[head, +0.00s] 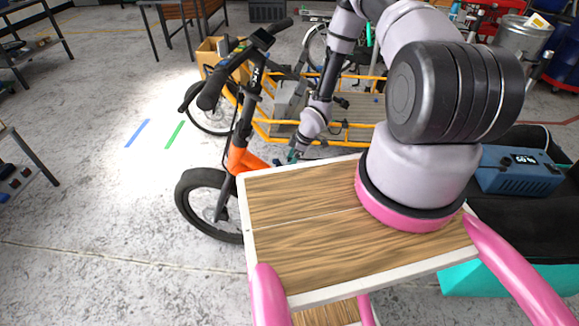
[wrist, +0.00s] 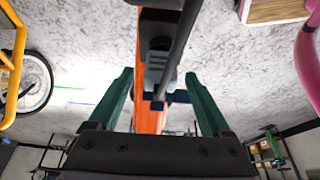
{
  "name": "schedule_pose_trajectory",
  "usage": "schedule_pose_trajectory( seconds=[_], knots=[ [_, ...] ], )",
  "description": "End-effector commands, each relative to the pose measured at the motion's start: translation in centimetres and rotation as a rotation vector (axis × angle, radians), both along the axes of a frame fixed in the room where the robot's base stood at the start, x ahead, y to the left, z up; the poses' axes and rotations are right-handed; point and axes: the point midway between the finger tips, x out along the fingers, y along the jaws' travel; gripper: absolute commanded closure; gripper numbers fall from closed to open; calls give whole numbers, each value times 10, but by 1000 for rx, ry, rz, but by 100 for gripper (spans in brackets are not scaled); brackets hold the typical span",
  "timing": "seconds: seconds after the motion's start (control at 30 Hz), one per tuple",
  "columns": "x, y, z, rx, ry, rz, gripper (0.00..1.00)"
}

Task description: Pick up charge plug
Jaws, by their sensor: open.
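In the wrist view, a dark grey plug-like piece (wrist: 157,68) sits against the orange bike frame (wrist: 148,120), and a black cable runs up from it; I take it for the charge plug. My gripper (wrist: 159,74) is open, with one green finger on each side of the frame and the dark piece. I see gaps on both sides, and the fingers hold nothing. In the head view, my gripper (head: 293,156) is small, just right of the orange frame (head: 243,160) and beyond my wooden deck. The plug cannot be made out there.
A blue charger box (head: 515,170) with a lit display stands at right on a black surface. The cargo bike's yellow rails (head: 262,128) lie around my arm.

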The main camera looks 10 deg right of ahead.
Motion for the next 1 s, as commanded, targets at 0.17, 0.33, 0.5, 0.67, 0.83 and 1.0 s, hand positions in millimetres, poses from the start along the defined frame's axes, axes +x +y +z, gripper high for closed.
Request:
schedule_pose_trajectory(
  seconds=[0.17, 0.33, 0.5, 0.67, 0.83, 1.0],
  knots=[
    [1, 2, -6, 0, -1, 0, 18],
    [1, 2, -5, 0, 0, 0, 33],
    [1, 2, -5, 0, 0, 0, 98],
    [1, 2, -5, 0, 0, 0, 100],
    [1, 2, 0, 0, -1, 0, 100],
    [2, 1, 29, -1, -2, 0, 100]
  ],
)
